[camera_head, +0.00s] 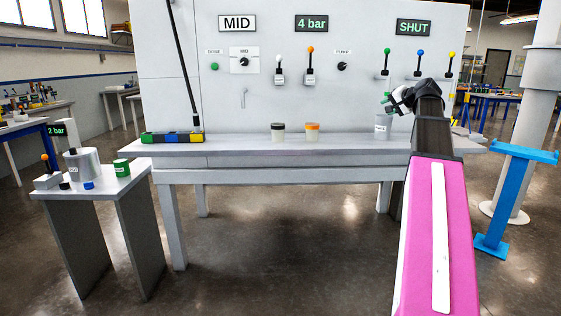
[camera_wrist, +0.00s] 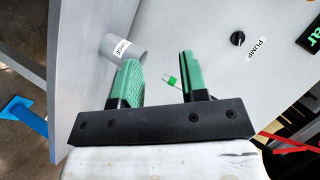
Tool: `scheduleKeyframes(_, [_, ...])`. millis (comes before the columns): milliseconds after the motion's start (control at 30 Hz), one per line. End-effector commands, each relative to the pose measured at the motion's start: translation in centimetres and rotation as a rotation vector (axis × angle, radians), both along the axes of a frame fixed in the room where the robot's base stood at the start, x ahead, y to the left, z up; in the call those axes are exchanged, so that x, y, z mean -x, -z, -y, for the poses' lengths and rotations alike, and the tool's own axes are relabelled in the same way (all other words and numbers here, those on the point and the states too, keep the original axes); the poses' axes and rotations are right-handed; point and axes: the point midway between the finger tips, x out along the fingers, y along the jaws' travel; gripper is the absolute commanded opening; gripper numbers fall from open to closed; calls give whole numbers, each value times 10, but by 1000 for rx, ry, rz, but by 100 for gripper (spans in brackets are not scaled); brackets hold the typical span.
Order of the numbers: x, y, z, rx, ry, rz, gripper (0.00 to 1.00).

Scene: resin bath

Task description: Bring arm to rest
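My gripper (camera_head: 388,98) is in front of the grey panel, above the right part of the bench, with its green fingertips pointing left. In the wrist view its two green fingers (camera_wrist: 160,72) are apart with nothing held between them. A grey labelled cup (camera_head: 383,127) stands on the bench just below the gripper. It also shows in the wrist view (camera_wrist: 122,47), beyond the left finger. A small green and white item (camera_wrist: 171,81) shows beyond the gap between the fingers; I cannot tell what it is. My arm is stretched forward over the bench.
Levers with green (camera_head: 387,52), blue (camera_head: 420,54) and yellow (camera_head: 452,56) knobs are above the gripper. A blue stand (camera_head: 503,200) is at the right.

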Motion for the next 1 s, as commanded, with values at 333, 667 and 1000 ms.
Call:
scheduleKeyframes(333, [13,181,-71,152,-86,-230,40])
scheduleKeyframes(667, [60,330,-134,322,-200,-437,40])
scheduleKeyframes(1000, [140,458,-188,516,-348,-635,40])
